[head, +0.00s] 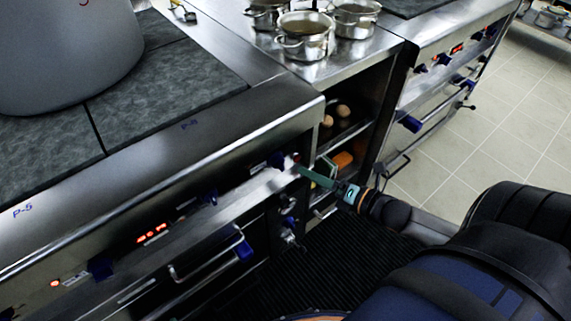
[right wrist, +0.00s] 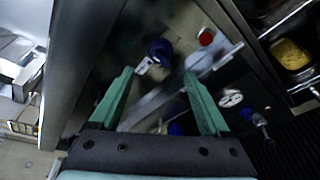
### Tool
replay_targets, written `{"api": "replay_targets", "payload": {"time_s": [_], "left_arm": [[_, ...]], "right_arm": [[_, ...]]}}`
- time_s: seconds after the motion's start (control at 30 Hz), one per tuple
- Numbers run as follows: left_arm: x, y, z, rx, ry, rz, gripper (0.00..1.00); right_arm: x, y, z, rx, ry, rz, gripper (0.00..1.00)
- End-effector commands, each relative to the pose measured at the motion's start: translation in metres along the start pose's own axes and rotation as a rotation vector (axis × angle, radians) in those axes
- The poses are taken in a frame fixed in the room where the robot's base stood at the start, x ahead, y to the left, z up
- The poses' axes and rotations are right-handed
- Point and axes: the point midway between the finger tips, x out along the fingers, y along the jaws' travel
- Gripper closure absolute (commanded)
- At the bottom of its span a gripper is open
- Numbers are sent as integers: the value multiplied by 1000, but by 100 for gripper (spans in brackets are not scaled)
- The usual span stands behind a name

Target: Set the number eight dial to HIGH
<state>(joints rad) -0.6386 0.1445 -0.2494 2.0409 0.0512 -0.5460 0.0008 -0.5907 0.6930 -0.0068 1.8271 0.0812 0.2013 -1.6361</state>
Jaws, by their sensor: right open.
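A blue dial (head: 277,160) sits at the right end of the near stove's front panel, beside a red button (head: 295,157). My right gripper (head: 308,168) is in front of that panel end. In the right wrist view the green fingers (right wrist: 158,73) are spread apart, with the blue dial (right wrist: 160,50) beyond the gap between their tips, not gripped. A white pointer or tag shows beside the dial. My left gripper is out of view.
A large pot (head: 68,50) stands on the dark plates at left. Further blue dials (head: 209,197) and red displays (head: 152,234) line the panel. An oven handle (head: 205,262) juts out below. Small pots (head: 304,35) stand on the counter beyond; an open shelf holds food.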

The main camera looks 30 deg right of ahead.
Motion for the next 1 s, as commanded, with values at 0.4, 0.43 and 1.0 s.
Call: {"api": "replay_targets", "payload": {"time_s": [0.4,0.43,1.0], "left_arm": [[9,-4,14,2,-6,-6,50],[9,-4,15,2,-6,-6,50],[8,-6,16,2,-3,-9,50]], "right_arm": [[67,-1,0,2,-3,2,20],[71,-1,0,1,-2,1,20],[98,-1,-1,2,1,-2,20]]}}
